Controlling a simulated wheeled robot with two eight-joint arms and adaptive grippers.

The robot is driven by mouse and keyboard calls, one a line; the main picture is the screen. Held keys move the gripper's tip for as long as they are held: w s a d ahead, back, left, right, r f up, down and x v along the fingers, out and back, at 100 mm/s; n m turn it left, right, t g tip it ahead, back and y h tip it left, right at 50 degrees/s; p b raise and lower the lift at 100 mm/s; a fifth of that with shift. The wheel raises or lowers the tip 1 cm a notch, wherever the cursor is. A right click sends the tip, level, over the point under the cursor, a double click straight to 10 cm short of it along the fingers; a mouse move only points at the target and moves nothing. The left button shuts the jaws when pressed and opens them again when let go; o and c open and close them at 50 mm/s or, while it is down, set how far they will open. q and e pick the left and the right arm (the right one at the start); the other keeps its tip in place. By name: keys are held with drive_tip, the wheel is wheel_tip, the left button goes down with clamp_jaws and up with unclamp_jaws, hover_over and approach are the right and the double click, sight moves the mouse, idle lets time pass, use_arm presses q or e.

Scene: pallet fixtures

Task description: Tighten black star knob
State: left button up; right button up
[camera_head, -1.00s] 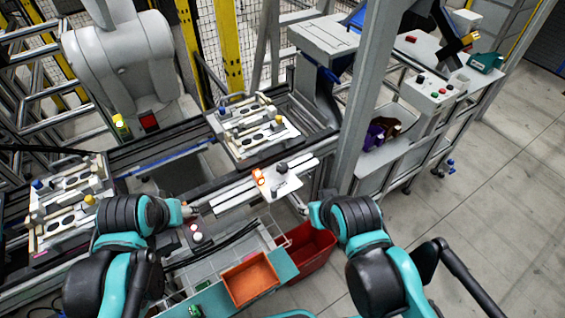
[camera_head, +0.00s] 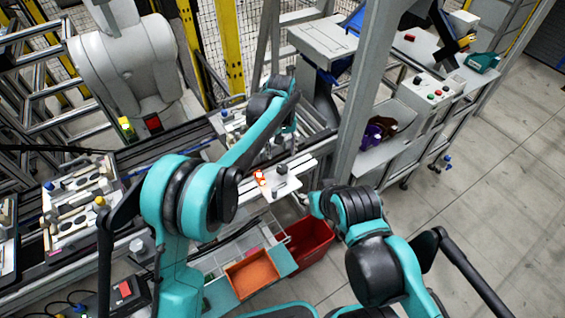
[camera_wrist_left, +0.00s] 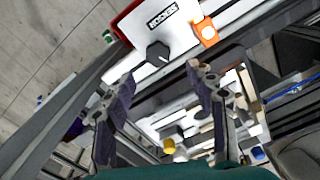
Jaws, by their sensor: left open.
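A black knob (camera_head: 282,168) stands on a small white panel (camera_head: 288,186) beside a lit orange part (camera_head: 260,179). The knob also shows in the left wrist view (camera_wrist_left: 157,50), near a printed label; I cannot tell whether it is star-shaped. My left gripper (camera_wrist_left: 161,72) is open and empty, its two fingers spread over the area in front of the panel. In the head view my left arm hides most of the right pallet fixture (camera_head: 226,120). In the wrist view the fixture's yellow knob (camera_wrist_left: 168,146) lies between the fingers. My right gripper (camera_head: 304,199) is near the panel's lower edge, mostly hidden.
Another pallet fixture (camera_head: 75,212) with blue and yellow knobs sits on the conveyor at left. An orange bin (camera_head: 252,275) and a red bin (camera_head: 312,246) are in front. A grey post (camera_head: 362,105) rises to the right of my left arm. A grey-white machine stands behind.

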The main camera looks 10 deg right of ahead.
sight(282, 167)
use_arm(q)
drive_tip(key=shift+d+f, duration=0.25)
drive_tip(key=shift+f, duration=0.1)
wheel_tip(282, 167, down, 7)
drive_tip(key=shift+f+b, duration=0.2)
drive_tip(key=shift+b, duration=0.65)
drive_tip(key=c, duration=1.2)
